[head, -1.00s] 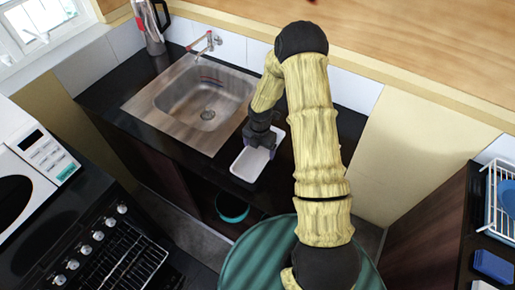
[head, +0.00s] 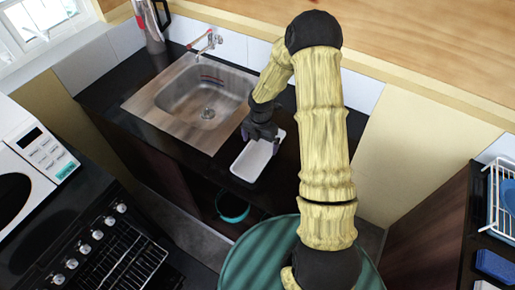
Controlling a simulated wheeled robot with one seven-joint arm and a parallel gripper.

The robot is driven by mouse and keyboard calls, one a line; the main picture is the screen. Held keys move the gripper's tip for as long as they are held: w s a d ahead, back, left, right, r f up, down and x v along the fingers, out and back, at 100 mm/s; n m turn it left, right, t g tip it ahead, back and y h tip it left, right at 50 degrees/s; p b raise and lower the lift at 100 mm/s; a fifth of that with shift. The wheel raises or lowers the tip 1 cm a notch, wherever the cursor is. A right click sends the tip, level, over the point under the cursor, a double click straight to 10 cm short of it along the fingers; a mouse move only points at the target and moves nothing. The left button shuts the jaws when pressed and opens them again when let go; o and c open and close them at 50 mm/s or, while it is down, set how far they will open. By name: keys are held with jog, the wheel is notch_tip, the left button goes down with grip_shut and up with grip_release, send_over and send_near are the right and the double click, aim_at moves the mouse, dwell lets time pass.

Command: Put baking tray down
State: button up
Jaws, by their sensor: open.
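The baking tray (head: 252,161) is a white, shallow rectangular dish. It lies on the black countertop (head: 222,182) just right of the sink, close to the counter's front edge. My gripper (head: 262,140) is at the far end of the tray, over its rim. It is dark, open and holds nothing. Its fingertips are small in this view, and I cannot tell whether they touch the tray.
The steel sink (head: 165,120) with its tap (head: 208,41) is left of the tray. A stove (head: 110,250) and a microwave (head: 35,155) are at left. A dish rack (head: 492,205) is at right.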

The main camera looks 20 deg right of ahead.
aim_at(259, 154)
notch_tip(259, 154, up, 9)
jog(key=b, duration=0.1)
jog(key=shift+f, duration=0.15)
dwell(0.5)
jog(key=s+r+m+t, duration=0.1)
jog(key=s+r+m, duration=0.4)
jog(key=m, duration=0.8)
jog(key=s+r+m+t, duration=0.1)
jog(key=s+r+m, duration=0.4)
jog(key=s+m, duration=0.7)
jog(key=shift+s+a+r+m+t, duration=0.15)
jog(key=shift+r+m+t, duration=0.15)
jog(key=shift+m, duration=0.7)
jog(key=shift+d+f, duration=0.1)
jog(key=shift+d, duration=0.1)
jog(key=shift+a, duration=0.15)
